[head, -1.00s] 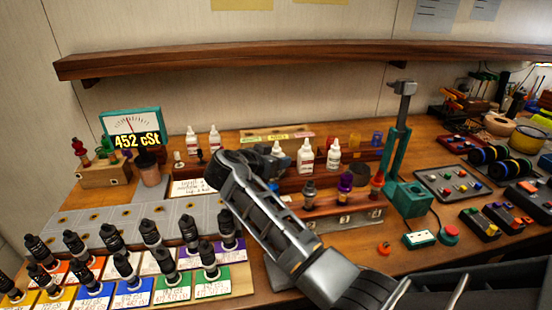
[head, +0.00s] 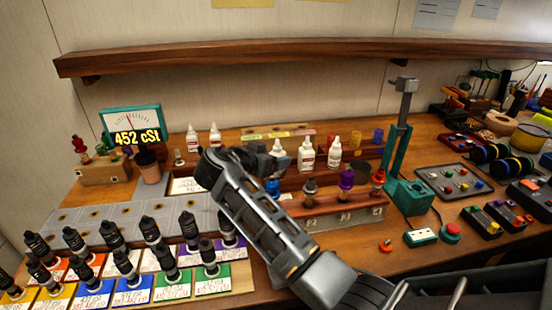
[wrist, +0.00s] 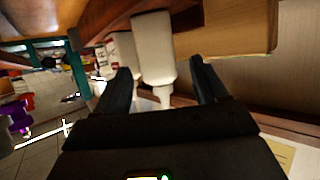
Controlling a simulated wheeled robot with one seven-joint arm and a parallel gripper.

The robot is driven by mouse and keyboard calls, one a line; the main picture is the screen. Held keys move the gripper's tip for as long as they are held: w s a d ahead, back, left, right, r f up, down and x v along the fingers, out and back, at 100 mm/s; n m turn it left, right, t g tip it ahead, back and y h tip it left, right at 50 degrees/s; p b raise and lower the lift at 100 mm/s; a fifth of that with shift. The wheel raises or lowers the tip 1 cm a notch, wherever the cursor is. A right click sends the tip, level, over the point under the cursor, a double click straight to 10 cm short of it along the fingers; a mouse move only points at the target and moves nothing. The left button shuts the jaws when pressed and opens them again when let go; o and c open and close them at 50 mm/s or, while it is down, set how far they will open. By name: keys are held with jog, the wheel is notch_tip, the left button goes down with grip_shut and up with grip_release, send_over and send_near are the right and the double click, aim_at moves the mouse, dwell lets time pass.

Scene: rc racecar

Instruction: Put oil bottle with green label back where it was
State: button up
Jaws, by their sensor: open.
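White oil bottles with narrow nozzles stand in a wooden rack (head: 352,187) at mid-bench. The leftmost, oil bottle (head: 277,147), is partly hidden by my gripper (head: 272,165); two more bottles (head: 306,156) (head: 334,152) stand to its right. In the wrist view my gripper (wrist: 162,82) is open, and a white bottle (wrist: 153,58) shows between its fingers, with a gap beside each finger. Another white bottle (wrist: 122,48) is just left of it. I cannot make out a green label on any bottle. Colored label strips (head: 278,133) lie behind the rack.
Two white bottles (head: 214,135) (head: 192,138) stand farther left, near a gauge reading 452 cSt (head: 132,125). A teal stand (head: 402,150) rises on the right. A long shelf (head: 300,56) hangs above.

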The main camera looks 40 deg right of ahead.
jog(key=b+v, duration=0.1)
jog(key=v, duration=0.8)
jog(key=shift+a, duration=0.2)
